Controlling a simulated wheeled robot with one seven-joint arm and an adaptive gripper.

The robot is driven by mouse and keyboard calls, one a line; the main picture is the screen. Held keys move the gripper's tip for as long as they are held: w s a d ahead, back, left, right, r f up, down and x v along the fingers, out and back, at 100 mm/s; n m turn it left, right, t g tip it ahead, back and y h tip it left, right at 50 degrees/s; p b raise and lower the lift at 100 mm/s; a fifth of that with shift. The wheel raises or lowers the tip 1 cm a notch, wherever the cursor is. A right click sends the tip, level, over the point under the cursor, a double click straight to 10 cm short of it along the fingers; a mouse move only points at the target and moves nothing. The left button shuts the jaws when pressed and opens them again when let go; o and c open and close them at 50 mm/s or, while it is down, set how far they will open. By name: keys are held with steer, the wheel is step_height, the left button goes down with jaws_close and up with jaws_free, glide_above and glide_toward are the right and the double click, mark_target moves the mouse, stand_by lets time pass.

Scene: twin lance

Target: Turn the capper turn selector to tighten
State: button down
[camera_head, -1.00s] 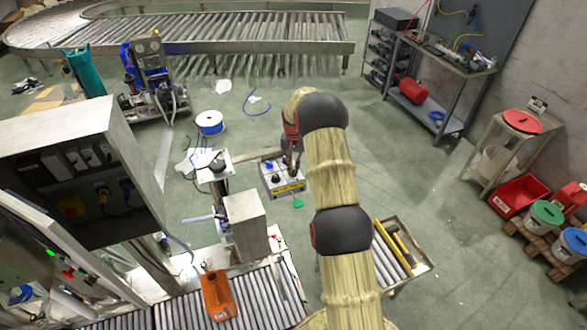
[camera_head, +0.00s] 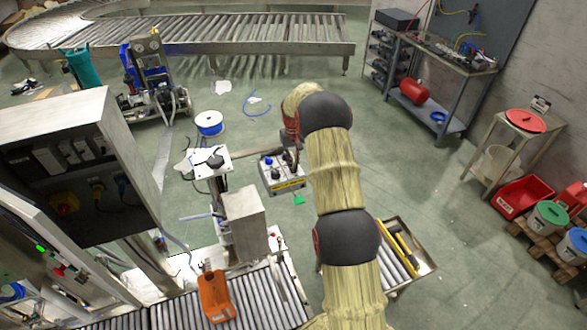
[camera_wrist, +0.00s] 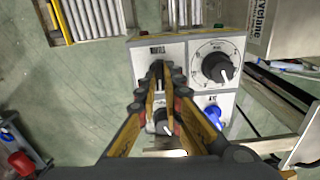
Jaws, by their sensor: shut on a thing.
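My gripper (camera_wrist: 159,80) is shut on the upper-left black knob (camera_wrist: 157,70), which looks like the turn selector. The fingers hide most of this knob, and its pointer angle cannot be told. The small label above it is unreadable. In the head view my gripper (camera_head: 291,158) is over the box, largely hidden by my arm.
A white-topped stand (camera_head: 212,160) is left of the box. A roller cart (camera_head: 400,255) is at right. Open floor lies right of my arm.

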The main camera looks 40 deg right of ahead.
steer(key=n+b, duration=0.3)
steer(key=n, duration=0.3)
steer(key=shift+a+n, duration=0.1)
steer(key=shift+n, duration=0.2)
stand_by(0.4)
steer(key=c, duration=2)
jaws_free()
steer(key=shift+c, duration=0.2)
steer(key=shift+o, duration=0.6)
step_height(320, 180, up, 12)
